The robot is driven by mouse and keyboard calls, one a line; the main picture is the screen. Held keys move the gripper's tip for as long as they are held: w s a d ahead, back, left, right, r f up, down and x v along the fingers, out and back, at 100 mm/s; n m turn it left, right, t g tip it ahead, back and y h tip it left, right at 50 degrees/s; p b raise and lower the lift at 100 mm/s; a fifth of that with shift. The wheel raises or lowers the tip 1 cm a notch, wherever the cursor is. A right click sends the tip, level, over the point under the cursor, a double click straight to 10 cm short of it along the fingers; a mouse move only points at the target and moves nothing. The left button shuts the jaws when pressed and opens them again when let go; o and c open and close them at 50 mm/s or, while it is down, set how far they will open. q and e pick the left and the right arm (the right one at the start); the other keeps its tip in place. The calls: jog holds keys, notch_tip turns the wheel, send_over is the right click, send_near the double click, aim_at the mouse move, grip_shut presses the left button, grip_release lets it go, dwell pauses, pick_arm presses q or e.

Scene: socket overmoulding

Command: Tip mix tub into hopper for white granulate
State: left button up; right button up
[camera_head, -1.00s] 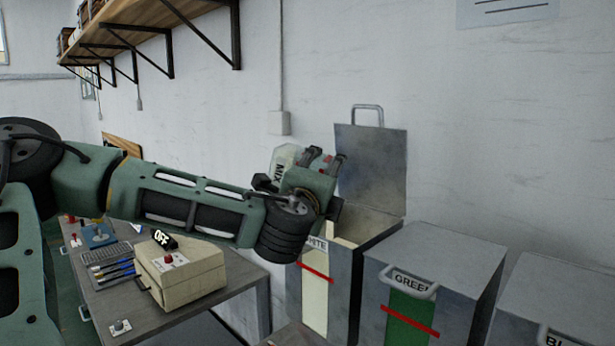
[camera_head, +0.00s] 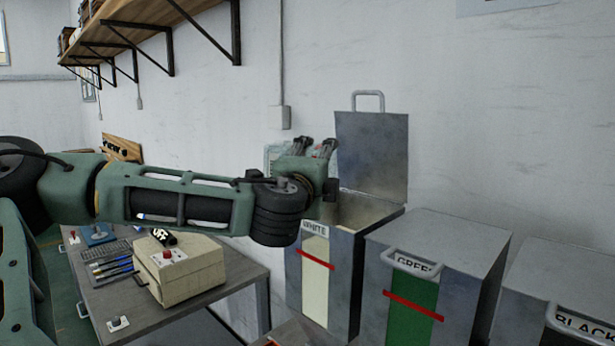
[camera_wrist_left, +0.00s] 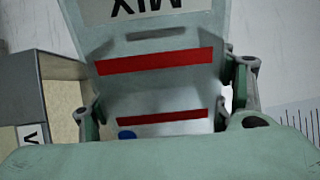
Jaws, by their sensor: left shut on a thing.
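The pale mix tub (camera_wrist_left: 150,75) fills the middle of the left wrist view, with an upside-down MIX label and red stripes. My left gripper (camera_head: 314,148) is shut on it. In the head view only a pale sliver of the tub (camera_head: 274,154) shows behind the gripper. The hopper for white granulate (camera_head: 340,275) is grey with a WHITE label and a pale window with a red line. Its lid (camera_head: 372,155) stands open against the wall. The gripper is just left of and above the hopper's mouth. My right gripper is out of view.
The hoppers marked GREEN (camera_head: 440,270) and BLACK (camera_head: 560,300) stand to the right, lids shut. A grey workbench (camera_head: 215,300) at left holds a beige box with a red button (camera_head: 180,268). A wooden shelf (camera_head: 150,20) hangs above.

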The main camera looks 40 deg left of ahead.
pick_arm(q)
jog(key=shift+a+f+n, duration=0.15)
jog(key=shift+f+n, duration=0.15)
jog(key=shift+r, duration=0.25)
jog(key=n+b, duration=0.1)
jog(key=f+n+b, duration=0.1)
jog(key=b, duration=0.1)
jog(key=shift+s+a+f, duration=0.15)
jog(key=shift+s+a, duration=0.05)
jog(key=shift+c, duration=0.2)
jog(key=shift+a+f+n+b, duration=0.1)
jog(key=shift+a+n+b, duration=0.05)
jog(key=shift+n+b, duration=0.3)
jog(key=shift+s+a+n, duration=0.1)
jog(key=shift+n, duration=0.15)
jog(key=shift+r, duration=0.2)
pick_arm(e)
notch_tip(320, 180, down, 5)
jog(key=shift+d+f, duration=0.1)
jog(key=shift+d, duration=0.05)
